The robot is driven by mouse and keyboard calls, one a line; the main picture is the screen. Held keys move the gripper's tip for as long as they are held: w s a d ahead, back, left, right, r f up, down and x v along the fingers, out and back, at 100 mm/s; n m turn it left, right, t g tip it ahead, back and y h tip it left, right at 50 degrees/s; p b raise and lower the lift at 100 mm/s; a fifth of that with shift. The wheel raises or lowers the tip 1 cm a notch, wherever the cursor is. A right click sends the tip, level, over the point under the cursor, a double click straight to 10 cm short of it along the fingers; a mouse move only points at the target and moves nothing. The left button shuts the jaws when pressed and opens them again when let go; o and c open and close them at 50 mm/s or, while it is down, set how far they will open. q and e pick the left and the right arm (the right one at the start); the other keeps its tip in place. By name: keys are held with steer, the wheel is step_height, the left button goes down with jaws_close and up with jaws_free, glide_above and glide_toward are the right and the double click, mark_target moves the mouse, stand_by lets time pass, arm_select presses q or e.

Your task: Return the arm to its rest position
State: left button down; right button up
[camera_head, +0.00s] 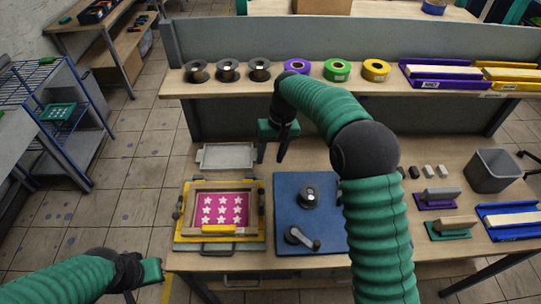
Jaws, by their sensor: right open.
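My right arm comes in from the lower right, and its gripper (272,150) hangs over the back of the workbench (300,163), below the shelf. Its two dark fingers point down and stand apart, with nothing between them. My left arm lies at the lower left. Its gripper (140,290) is beside the bench's front left, over the floor, and its fingers are too small and partly cut off to judge.
A yellow-edged printing frame (258,190) with white stars on pink and a blue board (287,222) with a crank lie on the bench. A grey tray (226,156) is left of my right gripper. Spools and tape rolls (337,69) line the shelf. A grey bin (492,170) stands right.

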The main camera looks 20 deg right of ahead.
steer(key=shift+s, duration=0.1)
steer(key=s+d+f+t+h+b, duration=0.1)
steer(key=s+f, duration=0.3)
steer(key=s, duration=0.8)
steer(key=s+f+t+h+b, duration=0.1)
steer(key=s+f+b, duration=0.2)
steer(key=s, duration=0.9)
steer(key=shift+d+f+n+t, duration=0.3)
steer(key=shift+d+f+n, duration=0.1)
steer(key=shift+f, duration=0.3)
steer(key=shift+s, duration=0.15)
